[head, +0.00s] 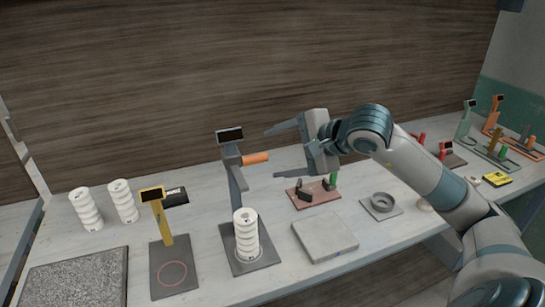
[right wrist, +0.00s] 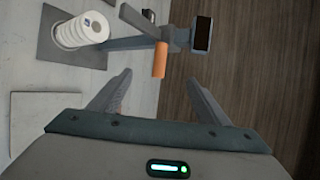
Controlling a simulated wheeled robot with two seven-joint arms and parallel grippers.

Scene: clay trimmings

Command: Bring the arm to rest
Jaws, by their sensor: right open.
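My right arm reaches in from the right in the head view. Its gripper (head: 272,152) is open and empty, held above the bench just right of a grey stand (head: 236,176) with an orange handle (head: 255,158). In the right wrist view the two fingers (right wrist: 158,95) are spread apart with nothing between them. The orange handle also shows there (right wrist: 160,60), beyond the fingertips. My left gripper is not in view.
A white ribbed stack (head: 246,236) stands on the grey stand's base. A yellow stand (head: 162,222), two more white stacks (head: 87,210), a grey slab (head: 325,238), a reddish fixture (head: 314,193) and a grey ring (head: 381,203) are on the bench. A dark wood wall rises behind.

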